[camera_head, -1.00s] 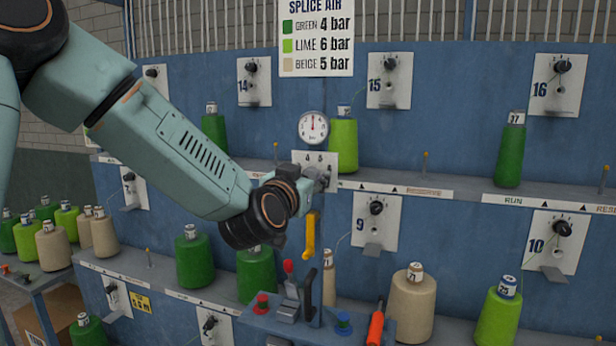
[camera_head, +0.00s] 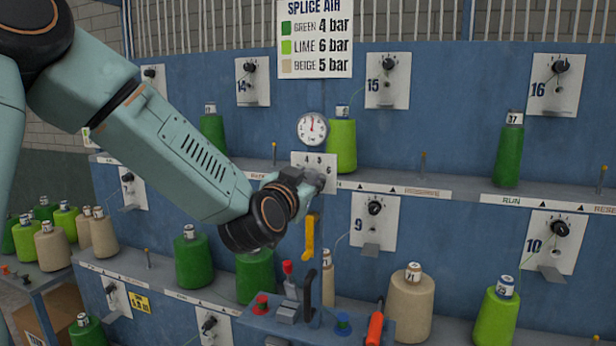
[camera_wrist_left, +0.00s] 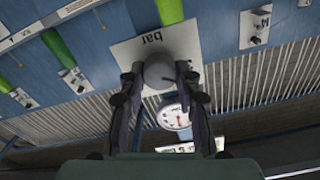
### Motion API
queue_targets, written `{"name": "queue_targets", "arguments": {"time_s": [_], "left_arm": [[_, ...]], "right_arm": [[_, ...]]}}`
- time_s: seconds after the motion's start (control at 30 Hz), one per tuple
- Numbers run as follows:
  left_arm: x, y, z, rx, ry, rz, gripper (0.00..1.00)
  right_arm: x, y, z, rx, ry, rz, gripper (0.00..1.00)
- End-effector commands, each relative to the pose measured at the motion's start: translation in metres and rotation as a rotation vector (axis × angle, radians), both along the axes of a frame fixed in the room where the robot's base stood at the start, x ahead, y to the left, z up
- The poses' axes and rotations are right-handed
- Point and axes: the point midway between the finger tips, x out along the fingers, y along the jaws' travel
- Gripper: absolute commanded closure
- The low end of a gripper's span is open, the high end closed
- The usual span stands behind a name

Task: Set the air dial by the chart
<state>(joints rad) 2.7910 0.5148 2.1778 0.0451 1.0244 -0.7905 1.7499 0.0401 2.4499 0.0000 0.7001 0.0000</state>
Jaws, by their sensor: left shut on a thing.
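The chart (camera_head: 315,38) headed SPLICE AIR lists green 4 bar, lime 6 bar and beige 5 bar. Below it is a round white gauge (camera_head: 312,129), also in the left wrist view (camera_wrist_left: 173,117). The air dial's white plate (camera_head: 326,161) shows 4, 5 and 6, and in the left wrist view it reads "bar" (camera_wrist_left: 190,45). My left gripper (camera_head: 312,180) is shut on the grey dial knob (camera_wrist_left: 159,72), one finger on each side. The knob's pointer is hidden. My right gripper is not in view.
A lime cone (camera_head: 342,146) stands right of the gauge. A yellow handle (camera_head: 311,236) hangs below the dial. A blue tray (camera_head: 262,318) with red and blue knobs and an orange-handled tool (camera_head: 375,326) is lower down. Several cones line the shelves.

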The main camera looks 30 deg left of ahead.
Motion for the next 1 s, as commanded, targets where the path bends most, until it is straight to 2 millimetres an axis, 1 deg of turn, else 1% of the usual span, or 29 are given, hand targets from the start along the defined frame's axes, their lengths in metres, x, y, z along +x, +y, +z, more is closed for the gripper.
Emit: {"name": "queue_targets", "arguments": {"time_s": [0.03,0.3,0.6,0.8,1.0], "left_arm": [[0.000,0.001,0.004,0.034,0.004,0.004,0.99],[0.001,0.000,0.004,0.259,0.057,0.005,0.99],[0.001,0.000,0.003,0.469,0.106,0.007,0.99],[0.001,0.000,0.003,0.559,0.126,0.008,0.99],[0.001,0.000,0.003,0.603,0.136,0.009,0.99]], "right_arm": [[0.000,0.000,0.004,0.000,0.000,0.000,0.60],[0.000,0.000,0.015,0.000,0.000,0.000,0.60],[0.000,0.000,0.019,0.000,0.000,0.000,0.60],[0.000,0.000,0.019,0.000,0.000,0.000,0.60],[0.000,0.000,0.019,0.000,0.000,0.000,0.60]]}}
